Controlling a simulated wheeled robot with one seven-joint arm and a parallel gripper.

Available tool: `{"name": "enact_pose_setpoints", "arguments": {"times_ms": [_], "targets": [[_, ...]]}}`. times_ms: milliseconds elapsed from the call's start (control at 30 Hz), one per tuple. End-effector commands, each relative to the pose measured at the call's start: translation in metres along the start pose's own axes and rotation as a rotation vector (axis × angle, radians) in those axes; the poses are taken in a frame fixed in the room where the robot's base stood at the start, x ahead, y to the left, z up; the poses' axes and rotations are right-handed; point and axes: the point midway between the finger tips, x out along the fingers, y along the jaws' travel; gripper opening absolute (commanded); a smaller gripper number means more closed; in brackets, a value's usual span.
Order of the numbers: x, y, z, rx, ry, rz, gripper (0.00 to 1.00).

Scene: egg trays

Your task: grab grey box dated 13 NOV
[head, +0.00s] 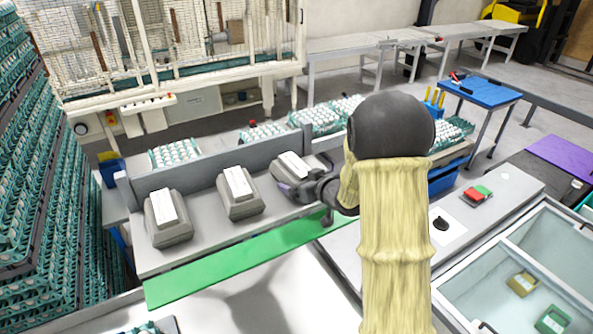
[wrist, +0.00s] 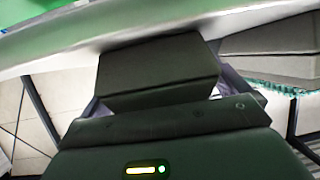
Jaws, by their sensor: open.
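Three grey boxes with white labels sit in a row on the grey worktop: the left box (head: 170,232), the middle box (head: 243,208) and the right box (head: 313,178). The dates on the labels are too small to read. My gripper (head: 294,191) is at the near side of the right box, and the arm covers part of that area. In the wrist view a dark grey box (wrist: 160,65) is in front of the gripper (wrist: 165,98), its near end between the open fingers. I cannot tell whether the fingers touch it.
A low grey wall (head: 205,170) runs behind the boxes, with egg trays (head: 175,152) beyond it. A green strip (head: 235,258) edges the worktop's front. Tall stacks of teal egg trays (head: 40,185) stand at left. Another grey surface (wrist: 275,45) shows at right in the wrist view.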

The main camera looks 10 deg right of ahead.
Motion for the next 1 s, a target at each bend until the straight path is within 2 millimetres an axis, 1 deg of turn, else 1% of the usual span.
{"name": "enact_pose_setpoints", "arguments": {"times_ms": [100, 600, 667, 700, 767, 833, 1000], "targets": [[0.0046, 0.0003, -0.0001, 0.001, 0.0, 0.001, 1.0], [0.0044, 0.0002, 0.0004, 0.0, 0.0, 0.001, 1.0], [0.0044, 0.0002, 0.0004, 0.0, 0.0, 0.001, 0.88], [0.0044, 0.0002, 0.0004, 0.0, 0.0, 0.001, 0.8], [0.0044, 0.0002, 0.0004, 0.0, 0.0, 0.001, 0.69], [0.0044, 0.0002, 0.0004, 0.0, 0.0, 0.001, 0.55], [0.0043, 0.0003, -0.0011, 0.0, 0.004, 0.001, 0.54]]}}
